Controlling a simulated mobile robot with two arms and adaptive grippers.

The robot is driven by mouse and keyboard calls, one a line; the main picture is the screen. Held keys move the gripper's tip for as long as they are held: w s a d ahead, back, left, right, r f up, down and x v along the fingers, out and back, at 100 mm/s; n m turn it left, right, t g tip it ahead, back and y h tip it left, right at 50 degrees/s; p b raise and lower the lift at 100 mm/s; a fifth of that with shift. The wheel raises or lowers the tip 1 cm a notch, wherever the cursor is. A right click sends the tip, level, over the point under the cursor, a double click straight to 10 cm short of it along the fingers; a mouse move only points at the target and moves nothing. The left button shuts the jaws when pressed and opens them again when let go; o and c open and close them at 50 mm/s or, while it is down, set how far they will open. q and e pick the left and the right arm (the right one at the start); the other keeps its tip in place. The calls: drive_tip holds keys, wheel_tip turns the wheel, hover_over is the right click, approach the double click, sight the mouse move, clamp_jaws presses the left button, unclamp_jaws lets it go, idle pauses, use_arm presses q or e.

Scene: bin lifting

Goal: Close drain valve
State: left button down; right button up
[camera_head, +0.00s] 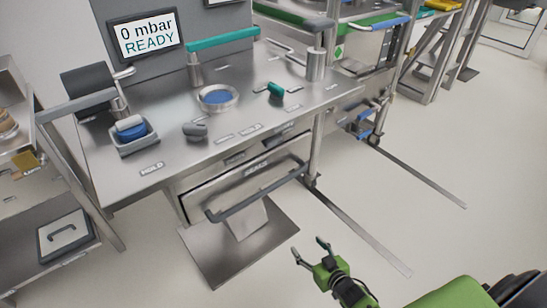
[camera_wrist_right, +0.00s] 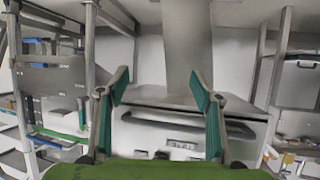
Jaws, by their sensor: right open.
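A steel workstation (camera_head: 165,160) carries several controls on its top. A small green handle (camera_head: 275,90) stands at its right, a dark grey knob (camera_head: 195,131) near its front edge, and a round steel port with a blue centre (camera_head: 218,97) between them. Most labels are too small to read, so I cannot tell which control is the drain valve. My right gripper (camera_head: 308,246) is open and empty, over the floor in front of the workstation and well apart from the controls. In the wrist view its two fingers (camera_wrist_right: 160,77) are spread, with a drawer front (camera_wrist_right: 180,135) beyond. My left gripper is out of view.
A screen (camera_head: 147,37) reads "0 mbar READY". A blue button (camera_head: 132,130) sits at the left of the top. A drawer with a dark bar handle (camera_head: 255,195) is below. A shelf rack (camera_head: 68,238) stands left. Open floor (camera_head: 420,220) lies right.

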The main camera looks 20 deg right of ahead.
drive_tip(key=w+r+t+y+b, duration=0.1)
drive_tip(key=w+r+t+b, duration=0.3)
drive_tip(key=w+r, duration=0.5)
drive_tip(key=n+t+y+b, duration=0.3)
drive_tip(key=t+y+b, duration=0.1)
drive_tip(key=t+y, duration=0.1)
approach(275, 144)
drive_tip(key=x, duration=1)
drive_tip(key=shift+f+b, duration=0.1)
drive_tip(key=shift+b, duration=0.3)
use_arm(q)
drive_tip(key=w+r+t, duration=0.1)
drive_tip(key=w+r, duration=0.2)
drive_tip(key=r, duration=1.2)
use_arm(e)
drive_tip(key=shift+w+r+g, duration=0.2)
drive_tip(key=shift+w+g, duration=0.1)
drive_tip(key=shift+w, duration=0.25)
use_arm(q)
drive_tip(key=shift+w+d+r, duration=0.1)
use_arm(e)
drive_tip(key=c, duration=1.1)
